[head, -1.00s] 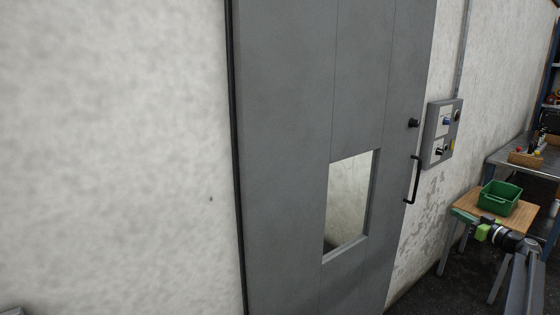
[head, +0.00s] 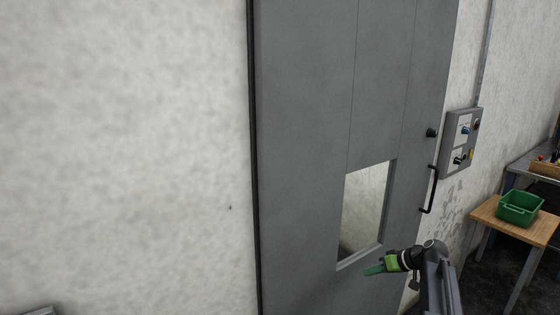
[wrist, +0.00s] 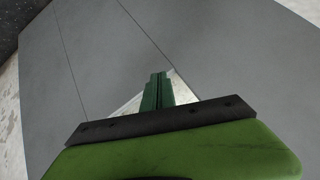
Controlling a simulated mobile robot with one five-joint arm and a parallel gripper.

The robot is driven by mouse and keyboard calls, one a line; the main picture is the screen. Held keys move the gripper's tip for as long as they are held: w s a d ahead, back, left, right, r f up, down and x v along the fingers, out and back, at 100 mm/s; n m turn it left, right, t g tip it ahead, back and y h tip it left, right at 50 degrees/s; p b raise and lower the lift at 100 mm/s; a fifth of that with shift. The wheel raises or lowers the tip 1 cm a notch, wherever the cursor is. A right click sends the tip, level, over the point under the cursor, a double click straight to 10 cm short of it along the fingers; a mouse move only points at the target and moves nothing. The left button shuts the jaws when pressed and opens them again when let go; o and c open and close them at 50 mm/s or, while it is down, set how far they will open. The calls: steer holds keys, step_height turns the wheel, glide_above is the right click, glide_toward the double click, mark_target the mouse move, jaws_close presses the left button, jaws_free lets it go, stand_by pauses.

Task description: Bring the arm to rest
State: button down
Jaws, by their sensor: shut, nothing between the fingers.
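My gripper (head: 374,270) shows at the lower right of the head view, in front of the lower part of a grey door. Its green fingers point left. In the wrist view the green fingers of my gripper (wrist: 157,90) lie together, with nothing between them. The grey door (head: 305,150) fills the middle of the head view and most of the wrist view (wrist: 225,50). I cannot tell how far the fingertips are from the door.
The door has a window (head: 364,208), a black handle (head: 433,190) and a black knob (head: 431,133). A grey control box (head: 460,140) is on the wall to its right. A green crate (head: 520,208) stands on a wooden table (head: 485,214) at the right.

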steer(key=s+a+f+m+g+h+p, duration=0.1)
steer(key=s+a+f+g+h, duration=0.1)
steer(key=s+a, duration=0.5)
steer(key=s+a+f+m+g+h+p, duration=0.1)
steer(key=s+a+g+h, duration=0.3)
steer(key=s+a, duration=0.4)
steer(key=s+m+h+p, duration=0.1)
steer(key=s, duration=0.4)
steer(key=shift+s+f, duration=0.25)
steer(key=shift+f, duration=0.1)
steer(key=c, duration=2.2)
jaws_free()
steer(key=shift+d, duration=0.1)
